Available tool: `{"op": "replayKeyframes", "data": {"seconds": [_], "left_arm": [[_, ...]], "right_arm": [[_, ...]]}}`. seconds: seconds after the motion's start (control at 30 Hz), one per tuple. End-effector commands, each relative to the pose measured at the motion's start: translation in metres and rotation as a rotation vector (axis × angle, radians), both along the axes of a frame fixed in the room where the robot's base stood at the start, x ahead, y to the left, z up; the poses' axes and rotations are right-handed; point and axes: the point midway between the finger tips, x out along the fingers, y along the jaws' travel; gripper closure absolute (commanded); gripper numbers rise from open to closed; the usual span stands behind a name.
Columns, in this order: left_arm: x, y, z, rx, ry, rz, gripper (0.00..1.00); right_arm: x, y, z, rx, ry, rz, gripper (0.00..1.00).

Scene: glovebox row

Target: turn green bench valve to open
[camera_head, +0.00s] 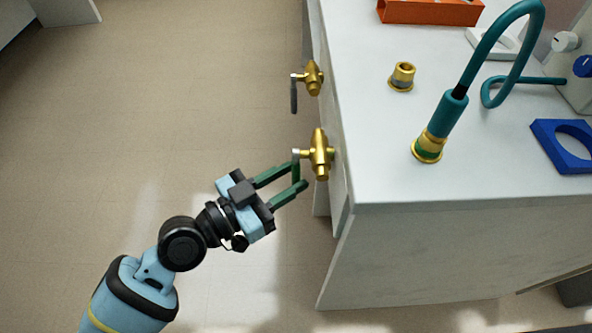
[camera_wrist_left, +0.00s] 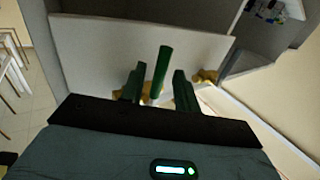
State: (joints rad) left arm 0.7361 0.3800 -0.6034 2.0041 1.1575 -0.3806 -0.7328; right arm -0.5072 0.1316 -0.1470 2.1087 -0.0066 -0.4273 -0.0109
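The green bench valve has a brass body (camera_head: 319,154) on the left side of the bench, near its front corner. Its green lever (camera_head: 296,171) hangs down in the head view, partly covered by my fingers. My left gripper (camera_head: 298,177) reaches the lever from the lower left with its two green fingers apart. In the left wrist view the green lever (camera_wrist_left: 162,70) stands between the fingers of the left gripper (camera_wrist_left: 158,84), with a gap visible on both sides. My right gripper is in neither view.
A second brass valve (camera_head: 313,77) with a dark grey lever (camera_head: 294,96) sits farther back on the same side. The white bench top (camera_head: 375,170) carries a teal hose (camera_head: 448,113), a brass fitting (camera_head: 402,76), a blue plate (camera_head: 548,137) and an orange tray (camera_head: 430,13). The floor left is clear.

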Motion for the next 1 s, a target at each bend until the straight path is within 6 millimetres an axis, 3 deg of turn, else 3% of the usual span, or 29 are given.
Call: {"op": "replayKeyframes", "data": {"seconds": [0.2,0.53,0.8,1.0], "left_arm": [[0.011,-0.016,0.0,-0.001,0.001,0.001,0.69],[0.012,-0.019,-0.001,0.001,0.001,0.0,0.69],[0.012,-0.018,-0.001,0.0,0.001,0.0,1.0],[0.012,-0.018,-0.001,0.0,0.001,0.001,1.0]], "right_arm": [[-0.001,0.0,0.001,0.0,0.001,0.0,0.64],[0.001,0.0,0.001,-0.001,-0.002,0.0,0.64],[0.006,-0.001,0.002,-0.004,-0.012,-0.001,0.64],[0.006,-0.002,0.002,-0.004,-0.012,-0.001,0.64]]}}
